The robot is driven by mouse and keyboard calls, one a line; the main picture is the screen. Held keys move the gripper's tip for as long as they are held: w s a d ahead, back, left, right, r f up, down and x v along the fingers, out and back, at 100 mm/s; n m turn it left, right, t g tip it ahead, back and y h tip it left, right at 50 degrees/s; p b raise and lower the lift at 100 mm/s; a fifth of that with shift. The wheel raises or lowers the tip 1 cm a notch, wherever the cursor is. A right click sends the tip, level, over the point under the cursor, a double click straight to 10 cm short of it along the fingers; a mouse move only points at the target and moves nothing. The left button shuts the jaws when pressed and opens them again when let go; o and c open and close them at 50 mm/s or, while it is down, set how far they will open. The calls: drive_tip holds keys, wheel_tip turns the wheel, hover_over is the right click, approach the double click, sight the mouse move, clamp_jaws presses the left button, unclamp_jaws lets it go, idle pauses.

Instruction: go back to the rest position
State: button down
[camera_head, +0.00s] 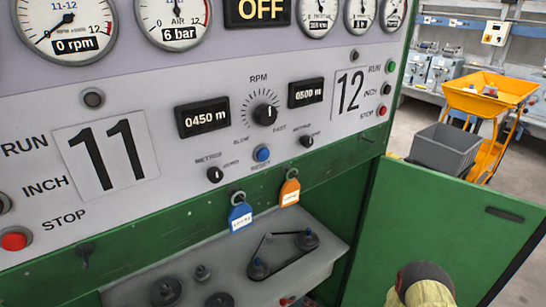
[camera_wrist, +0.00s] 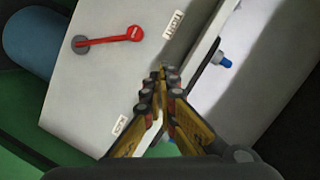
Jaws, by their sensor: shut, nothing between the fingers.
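My gripper (camera_wrist: 163,75) shows in the wrist view with its yellow and dark fingers drawn together at the tips. Nothing is held between them. Behind the fingertips is a light grey panel (camera_wrist: 85,105) with a red lever (camera_wrist: 110,39) at its upper left and small white labels. I cannot tell how far the fingertips are from this panel. The gripper's fingers cannot be made out in the head view.
The machine's control panel (camera_head: 330,40) fills the head view's upper left. Below it a grey shelf (camera_head: 205,250) carries pulleys and a belt. A green door (camera_head: 440,210) stands open at right. Beyond are a grey bin (camera_head: 445,147) and a yellow cart (camera_head: 490,95). A blue-tipped knob (camera_wrist: 224,62) sits right of the fingers.

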drive_tip(key=s+a+r+m+g+y, duration=0.1)
drive_tip(key=s+a+r+m+g, duration=0.15)
drive_tip(key=s+g, duration=0.35)
drive_tip(key=s+a+r+m+g+y, duration=0.1)
drive_tip(key=s+a+g, duration=0.2)
drive_tip(key=s, duration=0.5)
drive_tip(key=s+d+r+n+g+h, duration=0.1)
drive_tip(key=s+d+r+h, duration=0.3)
drive_tip(key=r, duration=0.5)
drive_tip(key=s+d+r+n+g+h, duration=0.1)
drive_tip(key=s+d+r+h, duration=0.25)
drive_tip(key=r, duration=0.45)
drive_tip(key=s+d+r+n+g+h, duration=0.1)
drive_tip(key=s+d+r+h, duration=0.25)
drive_tip(key=r, duration=0.55)
wheel_tip(320, 180, up, 16)
drive_tip(key=s+n+t+h, duration=0.2)
drive_tip(key=n+t, duration=0.1)
drive_tip(key=t, duration=0.3)
drive_tip(key=shift+a+f+t, duration=0.2)
drive_tip(key=shift+a+t, duration=0.1)
drive_tip(key=shift+a, duration=0.15)
